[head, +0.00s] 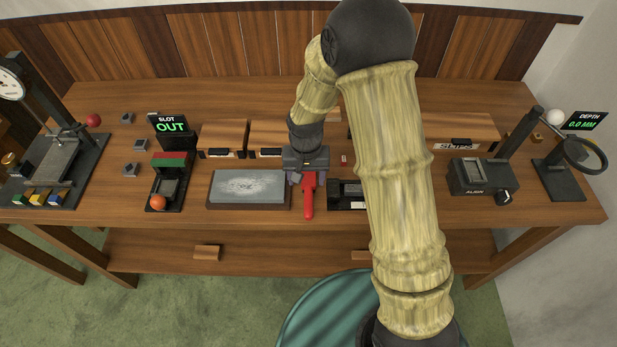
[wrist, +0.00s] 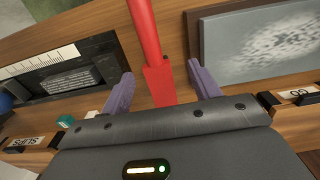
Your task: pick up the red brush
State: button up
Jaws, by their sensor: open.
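The red brush (head: 308,203) lies on the wooden bench between a grey slab and a dark tray, its narrow end towards the bench's front edge. My gripper (head: 307,180) is over its far part, pointing down. In the wrist view the red brush (wrist: 160,82) runs up between the two purple fingers of my gripper (wrist: 163,82), which stand apart on either side of it. I see gaps between the fingers and the brush. The brush's far end is hidden under my gripper.
The grey slab in its wooden frame (head: 213,195) is close on the left. The dark tray (head: 345,204) is close on the right, partly behind my arm. Wooden boxes (head: 222,137) stand behind. A slot device (head: 168,182) stands further left, an align device (head: 480,178) at right.

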aim_at(308, 186)
jog(key=shift+d+f+p, duration=0.15)
jog(key=shift+f+p, duration=0.25)
jog(key=shift+f, duration=0.9)
jog(key=shift+d+f+p, duration=0.15)
jog(key=shift+f+p, duration=0.2)
jog(key=shift+f, duration=0.9)
jog(key=c, duration=1.3)
jog(key=shift+r, duration=0.1)
notch_tip(308, 186, up, 10)
jog(key=shift+f+b, duration=0.1)
jog(key=shift+b, duration=0.6)
